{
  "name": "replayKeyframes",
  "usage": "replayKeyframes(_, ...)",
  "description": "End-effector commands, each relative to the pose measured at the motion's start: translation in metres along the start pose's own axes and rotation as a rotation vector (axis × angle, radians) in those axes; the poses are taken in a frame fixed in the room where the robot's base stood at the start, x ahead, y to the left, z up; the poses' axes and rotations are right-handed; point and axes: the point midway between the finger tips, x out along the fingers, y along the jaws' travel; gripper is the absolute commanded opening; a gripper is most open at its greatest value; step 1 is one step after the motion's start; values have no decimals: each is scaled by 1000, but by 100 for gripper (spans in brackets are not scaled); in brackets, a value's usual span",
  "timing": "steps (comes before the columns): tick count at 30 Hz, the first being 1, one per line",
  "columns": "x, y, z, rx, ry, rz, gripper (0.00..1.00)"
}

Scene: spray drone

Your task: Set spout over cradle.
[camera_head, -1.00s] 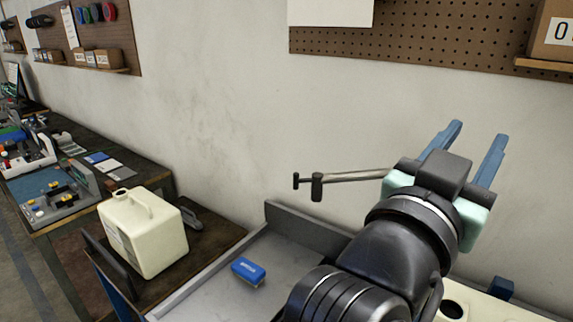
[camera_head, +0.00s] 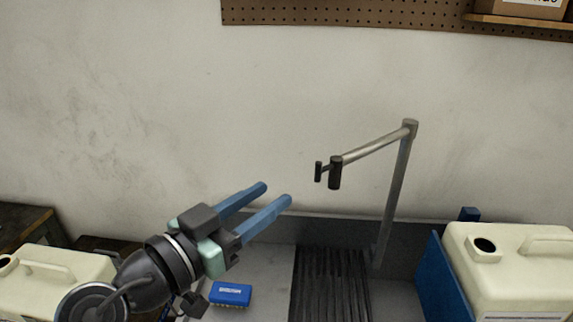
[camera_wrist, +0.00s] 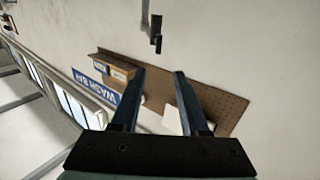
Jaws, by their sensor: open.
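The spout (camera_head: 336,172) is a black nozzle with a small black handle beside it, at the free end of a grey swing arm (camera_head: 375,145) on an upright post. It hangs over the black ribbed grate (camera_head: 332,285) in the sink. My gripper (camera_head: 279,192) is open and empty, to the left of the spout and apart from it, fingers pointing up and right. In the wrist view the open fingers (camera_wrist: 155,85) frame the pegboard, and the spout (camera_wrist: 156,30) hangs above them. I cannot tell which part is the cradle; a blue upright holder (camera_head: 440,280) stands beside the right-hand jug.
A cream jug (camera_head: 515,260) stands right of the sink, another (camera_head: 60,275) at lower left. A blue box (camera_head: 231,294) lies on the grey sink floor below my gripper. A pegboard (camera_head: 350,18) is on the wall. Space between gripper and spout is clear.

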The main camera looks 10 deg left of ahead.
Motion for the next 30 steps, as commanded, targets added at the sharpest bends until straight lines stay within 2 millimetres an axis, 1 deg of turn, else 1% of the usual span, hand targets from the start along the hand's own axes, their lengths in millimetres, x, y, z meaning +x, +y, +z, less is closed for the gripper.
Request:
replayKeyframes(2,5,1,-1,-1,1,4,45)
replayKeyframes(5,18,2,-3,-1,1,7,45)
replayKeyframes(8,36,2,-4,-2,1,7,45)
replayKeyframes(15,87,1,-5,-1,1,5,45)
replayKeyframes(18,104,1,-4,-1,0,4,45)
replayKeyframes(21,117,1,-3,-1,1,4,45)
replayKeyframes(24,124,0,-2,-1,1,2,45)
replayKeyframes(30,129,0,-1,1,1,0,45)
